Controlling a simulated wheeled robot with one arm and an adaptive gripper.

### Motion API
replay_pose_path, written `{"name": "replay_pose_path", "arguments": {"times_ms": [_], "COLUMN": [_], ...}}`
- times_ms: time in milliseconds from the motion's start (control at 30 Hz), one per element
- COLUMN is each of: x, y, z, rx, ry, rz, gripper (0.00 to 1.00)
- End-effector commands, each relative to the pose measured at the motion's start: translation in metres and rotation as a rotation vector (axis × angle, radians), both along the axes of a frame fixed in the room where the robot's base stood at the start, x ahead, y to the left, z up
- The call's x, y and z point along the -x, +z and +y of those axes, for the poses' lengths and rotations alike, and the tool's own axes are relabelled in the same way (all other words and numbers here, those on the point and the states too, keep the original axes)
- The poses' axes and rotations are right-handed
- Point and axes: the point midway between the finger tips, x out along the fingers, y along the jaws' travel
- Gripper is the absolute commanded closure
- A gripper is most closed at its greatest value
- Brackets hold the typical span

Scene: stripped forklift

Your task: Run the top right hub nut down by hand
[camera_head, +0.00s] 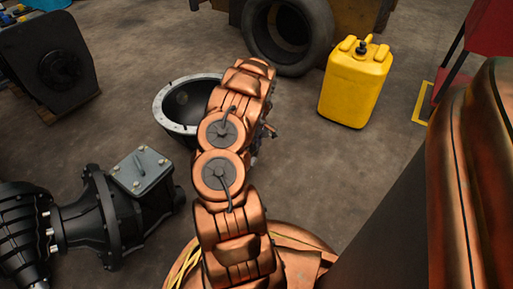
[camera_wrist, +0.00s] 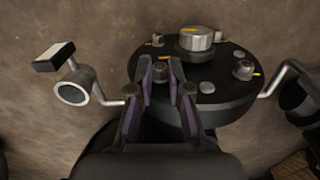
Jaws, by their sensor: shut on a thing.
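The black round hub (camera_wrist: 225,92) fills the right middle of the wrist view. It carries a silver centre cap (camera_wrist: 197,41) with a yellow mark. Around the cap sit a nut at the right (camera_wrist: 243,70), one at the far left (camera_wrist: 158,40) and a flat grey head (camera_wrist: 207,87) at the near side. My gripper (camera_wrist: 160,70) is at the hub's near-left rim, shut on a nut (camera_wrist: 160,69) between its two fingertips. The fingers hide the nut's lower part and thread. In the head view, my arm hides the hub.
Bent rods stand beside the hub in the wrist view, the left one with a grey cylinder (camera_wrist: 73,93). In the head view, a flanged casting (camera_head: 168,122), gearbox (camera_head: 112,215), tyre (camera_head: 288,38) and yellow jerrycan (camera_head: 355,85) stand on the floor.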

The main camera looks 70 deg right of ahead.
Motion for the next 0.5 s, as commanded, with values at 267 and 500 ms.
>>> {"name": "replay_pose_path", "arguments": {"times_ms": [267,500], "x": [-0.0006,-0.0009], "y": [-0.0022,-0.0028], "z": [0.0075,0.0089], "rx": [-0.053,-0.055], "ry": [0.005,0.006], "rz": [-0.006,-0.006], "gripper": [1.0,0.64]}}
